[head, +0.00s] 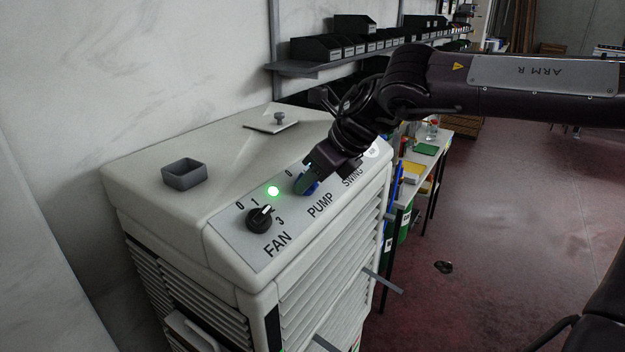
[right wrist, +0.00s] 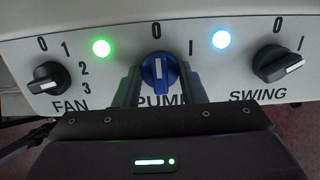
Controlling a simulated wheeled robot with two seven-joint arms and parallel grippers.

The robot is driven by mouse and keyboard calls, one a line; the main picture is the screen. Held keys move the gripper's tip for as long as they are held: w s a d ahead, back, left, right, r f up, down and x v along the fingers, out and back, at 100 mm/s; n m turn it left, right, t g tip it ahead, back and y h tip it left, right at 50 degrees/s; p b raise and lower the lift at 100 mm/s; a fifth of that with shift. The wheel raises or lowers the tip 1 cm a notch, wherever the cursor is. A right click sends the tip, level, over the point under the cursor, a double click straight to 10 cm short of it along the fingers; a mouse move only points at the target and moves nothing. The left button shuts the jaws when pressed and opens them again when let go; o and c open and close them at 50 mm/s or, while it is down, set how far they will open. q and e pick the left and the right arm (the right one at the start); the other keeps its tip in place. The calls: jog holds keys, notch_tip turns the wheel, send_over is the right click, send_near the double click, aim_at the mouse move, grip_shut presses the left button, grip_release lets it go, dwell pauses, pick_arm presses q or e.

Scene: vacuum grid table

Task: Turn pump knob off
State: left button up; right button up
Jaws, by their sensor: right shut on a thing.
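The blue pump knob (right wrist: 158,72) sits in the middle of the panel in the right wrist view, its white pointer line nearly upright toward the 0 mark. My right gripper (right wrist: 160,88) is shut on it, one finger on each side. In the head view my right gripper (head: 306,184) reaches down onto the panel from the right and covers most of the blue pump knob (head: 312,189). My left gripper is not in view.
The black fan knob (right wrist: 48,77) and a lit green lamp (right wrist: 101,47) are left of the pump knob. A lit pale-blue lamp (right wrist: 221,39) and the black swing knob (right wrist: 277,63) are right. A grey open box (head: 184,174) stands on the white cooler (head: 135,172).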

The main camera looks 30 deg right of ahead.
dwell(0.3)
jog(key=o, duration=1)
jog(key=b+v, duration=0.1)
jog(key=v, duration=0.7)
jog(key=shift+b, duration=0.4)
jog(key=shift+f, duration=0.15)
